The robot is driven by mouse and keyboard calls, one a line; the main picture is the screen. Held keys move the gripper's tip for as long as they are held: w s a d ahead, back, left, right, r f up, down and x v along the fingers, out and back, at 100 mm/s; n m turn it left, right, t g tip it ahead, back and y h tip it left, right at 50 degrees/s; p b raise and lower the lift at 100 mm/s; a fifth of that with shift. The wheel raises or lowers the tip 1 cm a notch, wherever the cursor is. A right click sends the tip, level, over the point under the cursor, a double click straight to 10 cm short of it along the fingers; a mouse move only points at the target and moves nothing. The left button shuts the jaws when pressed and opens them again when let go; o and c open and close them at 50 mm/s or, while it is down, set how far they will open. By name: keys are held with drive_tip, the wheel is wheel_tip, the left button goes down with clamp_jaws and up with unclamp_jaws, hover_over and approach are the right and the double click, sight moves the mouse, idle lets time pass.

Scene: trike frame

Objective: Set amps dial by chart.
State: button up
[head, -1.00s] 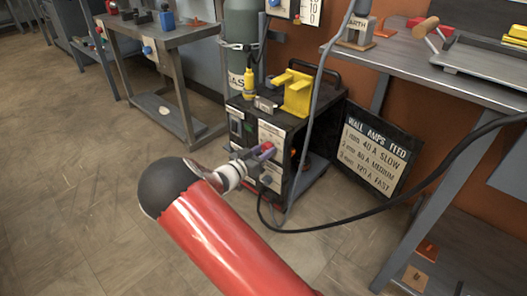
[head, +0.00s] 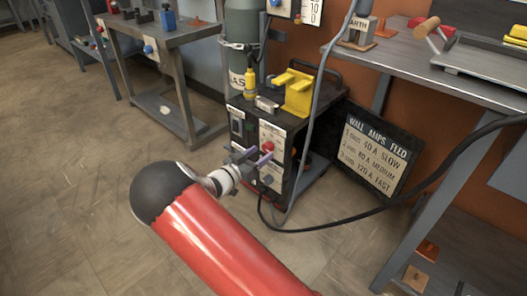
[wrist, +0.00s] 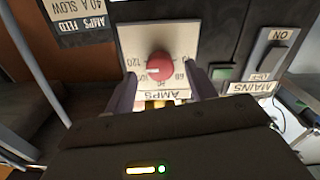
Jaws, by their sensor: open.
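The red amps dial (wrist: 153,67) sits on a white plate marked AMPS on the machine's front; it also shows in the head view (head: 268,146). Its pale mark lies toward the picture's left, on the side of the 120, but the exact setting is too small to tell. My gripper (wrist: 161,76) is open, with one finger on either side of the dial in the wrist view; contact cannot be told. In the head view my gripper (head: 257,158) is just in front of the panel. The chart (head: 373,152) reads 1 mm 40 A slow, 2 mm 80 A medium, 3 mm 120 A fast.
The MAINS switch (wrist: 270,58) and a green light (wrist: 223,72) are right of the dial in the wrist view. A yellow holder (head: 297,92) stands on the machine. A black cable (head: 385,212) loops in front of the chart. Floor to the left is clear.

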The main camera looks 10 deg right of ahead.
drive_tip(key=v, duration=0.5)
idle(0.3)
drive_tip(key=s+d+r+n+g+y, duration=0.1)
drive_tip(key=s+d+r+g+y, duration=0.4)
drive_tip(key=s, duration=0.4)
drive_tip(key=s+d+r+g+y, duration=0.35)
drive_tip(key=s+d+g, duration=0.2)
drive_tip(key=s, duration=0.35)
drive_tip(key=s+a+r+n+t+y, duration=0.2)
drive_tip(key=s+r+n+t+y, duration=0.15)
drive_tip(key=s, duration=0.45)
drive_tip(key=s+a+r+n+t+y, duration=0.25)
drive_tip(key=s+r+n, duration=0.2)
drive_tip(key=s, duration=0.25)
wheel_tip(320, 180, up, 14)
drive_tip(key=p, duration=1.3)
drive_tip(key=shift+d, duration=0.15)
